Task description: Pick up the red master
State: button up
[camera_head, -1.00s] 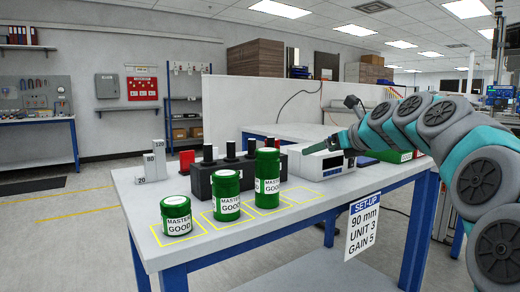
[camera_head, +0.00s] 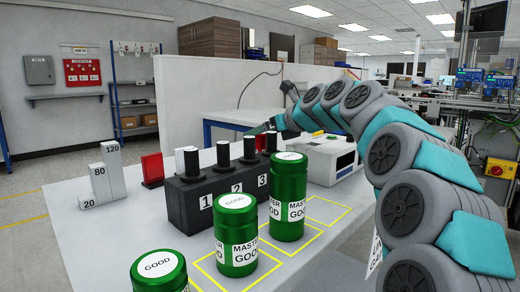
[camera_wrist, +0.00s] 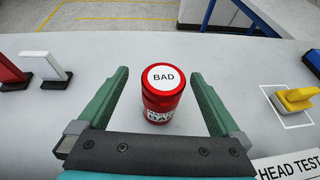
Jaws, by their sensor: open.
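The red master (camera_wrist: 161,102) is a red can with a white lid marked BAD, standing upright on the grey table in the wrist view. My gripper (camera_wrist: 160,74) is open, its two green fingers on either side of the can with a gap on each side. Nothing is held. In the head view only part of my gripper (camera_head: 268,127) shows, beyond the black block, and I cannot make out the red master there.
Green GOOD masters (camera_head: 236,240) stand in yellow squares at the table's front. A black numbered block (camera_head: 190,212), a white instrument (camera_head: 322,165) and a white stepped block (camera_head: 104,183) are nearby. A yellow object (camera_wrist: 296,98) lies right of the red master.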

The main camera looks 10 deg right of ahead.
jog(key=x, duration=0.4)
jog(key=shift+w+d+f, duration=0.1)
jog(key=shift+d+f, duration=0.05)
jog(key=shift+f, duration=0.15)
jog(key=shift+w, duration=0.35)
jog(key=shift+c, duration=0.2)
grip_shut()
